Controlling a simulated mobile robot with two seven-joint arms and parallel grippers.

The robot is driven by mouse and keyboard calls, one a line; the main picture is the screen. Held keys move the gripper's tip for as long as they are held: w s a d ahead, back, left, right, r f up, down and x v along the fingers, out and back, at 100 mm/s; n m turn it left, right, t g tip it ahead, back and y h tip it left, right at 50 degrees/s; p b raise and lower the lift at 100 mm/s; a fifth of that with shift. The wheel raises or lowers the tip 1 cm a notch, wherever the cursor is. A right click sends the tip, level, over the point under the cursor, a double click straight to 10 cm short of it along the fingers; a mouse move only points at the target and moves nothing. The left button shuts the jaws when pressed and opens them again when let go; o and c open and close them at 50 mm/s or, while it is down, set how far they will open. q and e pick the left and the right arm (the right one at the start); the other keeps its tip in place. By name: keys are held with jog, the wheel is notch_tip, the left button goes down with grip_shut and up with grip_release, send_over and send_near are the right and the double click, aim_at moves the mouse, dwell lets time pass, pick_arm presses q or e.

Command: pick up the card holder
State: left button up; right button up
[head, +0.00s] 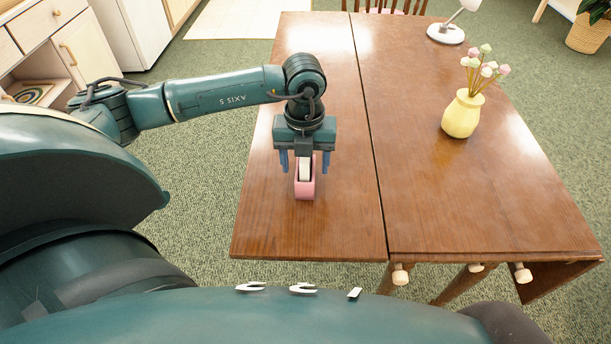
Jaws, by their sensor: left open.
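A small pink card holder (305,189) with a white inside stands on the left leaf of the wooden table, towards its near edge. My left gripper (305,164) points down right over it. Its two blue fingers are open, one to the left and one to the right of the card holder's upper part. I cannot tell whether the fingers touch it. The gripper body hides the far top of the card holder. My right gripper is not in view.
The wooden table (440,205) has a seam along its length. A yellow vase (462,115) with flowers stands on the right half, and a white lamp (446,33) stands at the far end. The table around the card holder is clear. Cabinets (62,45) stand at the far left.

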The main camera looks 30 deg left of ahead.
pick_arm(q)
jog(key=shift+f, duration=1.3)
jog(key=shift+c, duration=0.5)
jog(key=c, duration=1)
jog(key=shift+o, duration=0.2)
jog(key=shift+r, duration=0.1)
